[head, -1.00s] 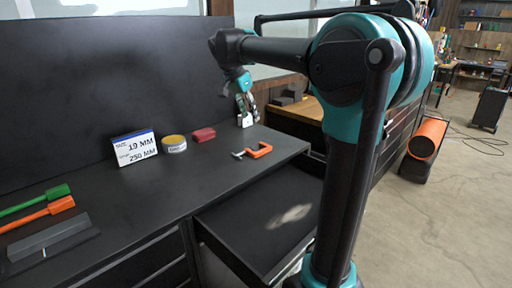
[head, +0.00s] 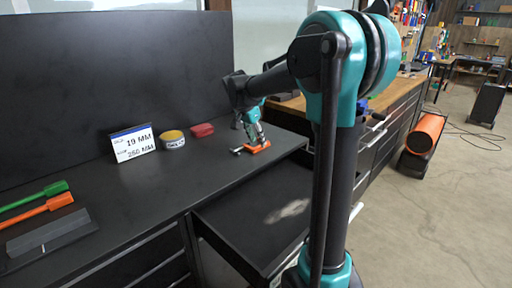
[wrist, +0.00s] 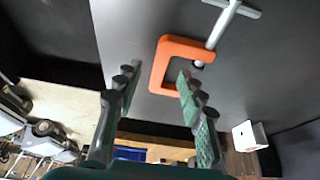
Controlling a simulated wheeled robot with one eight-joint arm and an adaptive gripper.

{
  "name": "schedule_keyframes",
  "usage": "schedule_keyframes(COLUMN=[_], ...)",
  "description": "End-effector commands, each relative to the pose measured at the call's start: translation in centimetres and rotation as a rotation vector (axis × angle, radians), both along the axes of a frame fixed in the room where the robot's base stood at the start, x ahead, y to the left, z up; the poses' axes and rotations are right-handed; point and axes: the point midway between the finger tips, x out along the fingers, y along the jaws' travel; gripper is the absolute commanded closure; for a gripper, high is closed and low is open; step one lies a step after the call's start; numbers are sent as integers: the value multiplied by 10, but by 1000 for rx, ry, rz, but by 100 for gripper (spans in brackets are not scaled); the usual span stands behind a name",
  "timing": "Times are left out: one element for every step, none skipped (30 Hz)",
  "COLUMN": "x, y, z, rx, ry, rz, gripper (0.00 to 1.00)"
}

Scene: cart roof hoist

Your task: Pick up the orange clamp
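The orange clamp (head: 257,147) lies on the dark worktop near its right end; its grey screw and handle point left in the head view. In the wrist view the clamp (wrist: 163,62) shows its C-shaped frame, with the grey screw toward the top. My gripper (head: 257,139) is lowered over the clamp. In the wrist view its two fingers (wrist: 160,78) are spread apart, with the near part of the orange frame between their tips. The right fingertip overlaps the opening of the C. I cannot tell whether either finger touches the clamp.
An open drawer (head: 235,236) juts out below the worktop. A label sign (head: 133,143), a yellow-topped tin (head: 173,139) and a red case (head: 202,130) stand left of the clamp. Green (head: 34,200) and orange (head: 38,211) tools lie at far left.

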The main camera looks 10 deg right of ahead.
Motion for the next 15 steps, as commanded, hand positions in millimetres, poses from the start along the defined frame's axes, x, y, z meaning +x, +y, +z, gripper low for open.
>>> schedule_keyframes(x=[1,2,3,4,4,5,5,5,5,5,5,5,5,5,5], y=[-2,-3,-5,-5,-6,-7,-7,-7,-7,-7,-7,-7,-7,-7,-7], z=[-8,-11,-15,-18,-20,-22,-22,-23,-23,-23,-23,-23,-23,-23,-23], rx=[0,0,0,0,0,0,0,0,0,0,0,0,0,0,0], ry=[0,0,0,0,0,0,0,0,0,0,0,0,0,0,0], rz=[-1,-1,-1,-1,-1,0,0,0,0,0,0,0,0,0,0], gripper=[60,60,60,60,60,60,60,60,60,60,60,60,60,60,65])
